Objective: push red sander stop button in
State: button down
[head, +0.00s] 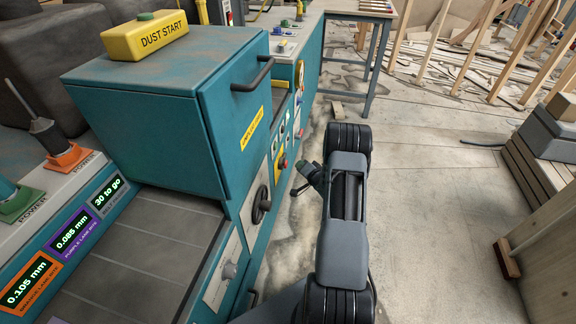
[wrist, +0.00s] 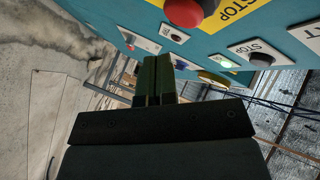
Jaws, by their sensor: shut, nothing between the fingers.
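A large red mushroom button (wrist: 188,10) sits beside a yellow plate marked STOP at the top of the wrist view, cut off by the frame edge. In the head view a small red button (head: 284,163) shows on the front of the teal machine. My gripper (wrist: 155,72) is shut and empty, its green-dark fingers side by side. The fingertips are apart from the red button, lower and to its left in the wrist view. In the head view my gripper (head: 306,180) is beside the machine's front panel, in the open aisle. I cannot tell whether the button is pressed.
A dark button (wrist: 262,58) on a white STOP plate and several other controls share the panel. The floor (head: 430,210) right of my arm is clear.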

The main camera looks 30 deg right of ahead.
jog(key=shift+w+a, duration=0.5)
jog(key=shift+w, duration=0.05)
jog(key=shift+a, duration=0.1)
dwell(1.8)
jog(key=shift+w+a, duration=0.25)
jog(key=shift+w, duration=0.05)
jog(key=shift+w+a+b, duration=0.35)
jog(key=shift+a, duration=0.05)
dwell(0.9)
jog(key=shift+d, duration=0.1)
dwell(0.4)
jog(key=shift+s+d, duration=0.6)
jog(key=shift+s, duration=0.05)
jog(key=shift+s+d, duration=1.75)
jog(key=shift+d, duration=0.05)
